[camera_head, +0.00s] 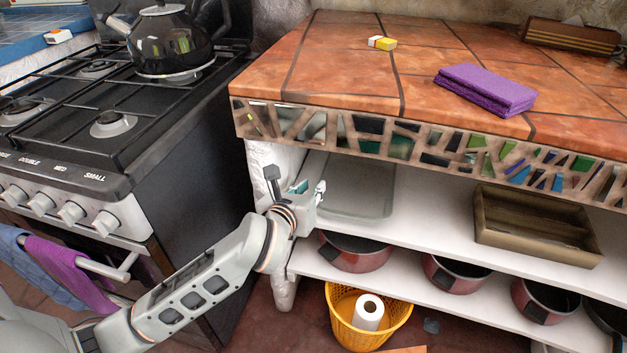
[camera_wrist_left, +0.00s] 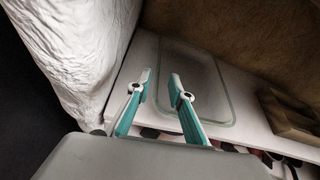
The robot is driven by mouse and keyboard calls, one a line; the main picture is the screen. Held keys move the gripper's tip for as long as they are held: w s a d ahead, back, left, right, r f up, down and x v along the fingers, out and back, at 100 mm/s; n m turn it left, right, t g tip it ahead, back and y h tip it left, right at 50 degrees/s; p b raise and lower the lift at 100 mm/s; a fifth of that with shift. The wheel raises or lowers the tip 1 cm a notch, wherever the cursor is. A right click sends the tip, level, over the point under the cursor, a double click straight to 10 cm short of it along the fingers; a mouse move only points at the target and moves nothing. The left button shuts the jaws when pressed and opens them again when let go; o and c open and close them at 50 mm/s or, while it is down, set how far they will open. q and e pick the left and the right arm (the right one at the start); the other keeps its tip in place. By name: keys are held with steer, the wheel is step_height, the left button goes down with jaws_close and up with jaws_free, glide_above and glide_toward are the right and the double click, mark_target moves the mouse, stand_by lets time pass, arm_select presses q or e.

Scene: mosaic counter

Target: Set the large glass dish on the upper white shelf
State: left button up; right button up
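The large glass dish (camera_head: 358,200) is a clear, rounded rectangular dish. It rests on the upper white shelf (camera_head: 430,215), near its left end under the counter. It also shows in the left wrist view (camera_wrist_left: 205,85), flat on the shelf. My left gripper (camera_head: 310,190) is at the left end of that shelf, just left of the dish. In the left wrist view my left gripper (camera_wrist_left: 160,85) has its two teal-sided fingers apart, with nothing clearly held between them. The fingertips appear near the dish's left edge; contact cannot be told. My right gripper is not in view.
A brown wooden tray (camera_head: 535,230) sits right of the dish on the same shelf. Red pots (camera_head: 355,252) stand on the lower shelf. A white rough post (camera_wrist_left: 75,50) is close to the left of my gripper. The mosaic counter edge (camera_head: 400,140) overhangs the shelf.

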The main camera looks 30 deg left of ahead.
arm_select(q)
steer(key=shift+s+r, duration=0.2)
steer(key=shift+s, duration=0.3)
steer(key=s+d+r+m+t+h, duration=0.35)
steer(key=s+d+m, duration=0.25)
steer(key=s+m, duration=0.45)
steer(key=s+d+r+m+t+h, duration=0.2)
steer(key=s+d+r+m+t, duration=0.35)
steer(key=m, duration=0.85)
steer(key=s+d+f+m+g+h, duration=0.1)
steer(key=s+d+f+m+g, duration=0.2)
steer(key=s+f+m+g, duration=0.2)
steer(key=s+d+f+m+g+h, duration=0.1)
steer(key=s+d+f+m+g, duration=0.2)
steer(key=s+f+m, duration=0.6)
steer(key=s+m+g, duration=0.2)
steer(key=s+m, duration=0.2)
steer(key=shift+f, duration=0.4)
steer(key=shift+d, duration=0.1)
